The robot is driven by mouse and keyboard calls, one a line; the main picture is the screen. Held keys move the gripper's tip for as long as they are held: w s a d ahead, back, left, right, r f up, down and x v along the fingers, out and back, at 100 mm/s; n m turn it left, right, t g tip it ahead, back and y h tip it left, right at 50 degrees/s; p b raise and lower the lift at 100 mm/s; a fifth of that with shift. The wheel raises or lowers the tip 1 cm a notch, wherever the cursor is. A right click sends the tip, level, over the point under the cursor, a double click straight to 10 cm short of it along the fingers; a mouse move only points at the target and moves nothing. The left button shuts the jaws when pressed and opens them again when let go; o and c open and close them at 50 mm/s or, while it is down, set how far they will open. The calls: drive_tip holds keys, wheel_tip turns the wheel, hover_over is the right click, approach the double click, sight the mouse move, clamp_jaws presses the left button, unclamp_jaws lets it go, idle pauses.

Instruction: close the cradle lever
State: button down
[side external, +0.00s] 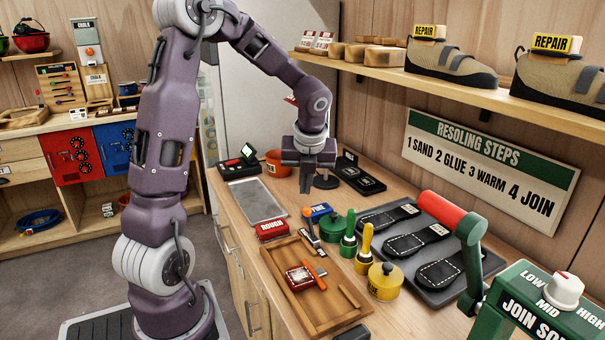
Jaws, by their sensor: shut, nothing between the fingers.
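A green stand (530,305) at the front right reads "JOIN SO…", the rest cut off by the picture edge, and carries a white dial. A green arm with a thick red grip (441,214) rises to its left, tilted up; this looks like the lever. I cannot tell a separate cradle apart. A grey tray (492,262) with several dark soles lies behind the arm. My gripper (305,188) points down over the back of the bench, shut and empty, well away from the red grip.
A wooden tray (338,312) with a red-and-white block and an orange-handled tool lies at the front. Green and yellow pots (384,281) and a red block marked ROUGH (272,229) stand between. A shelf (400,72) with shoes overhangs the bench's back.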

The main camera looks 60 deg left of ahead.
drive_tip(key=r, duration=0.1)
drive_tip(key=a+r, duration=0.1)
drive_tip(key=r, duration=0.1)
drive_tip(key=a+r, duration=0.1)
drive_tip(key=shift+s+r, duration=0.25)
drive_tip(key=shift+r, duration=0.1)
drive_tip(key=s+d+r+n+t, duration=0.1)
drive_tip(key=s+d+r+n, duration=0.2)
drive_tip(key=d+n, duration=0.3)
drive_tip(key=s+d+r+n+t, duration=0.1)
drive_tip(key=s+d+r+n, duration=0.15)
drive_tip(key=d, duration=0.45)
drive_tip(key=s+d+f+n+t+h, duration=0.1)
drive_tip(key=s+d+n+h, duration=0.3)
drive_tip(key=s+d+n, duration=0.7)
drive_tip(key=s+n+t, duration=0.1)
drive_tip(key=n, duration=0.3)
drive_tip(key=shift+s+d+f, duration=0.15)
drive_tip(key=shift+s+d, duration=0.1)
drive_tip(key=shift+d, duration=0.1)
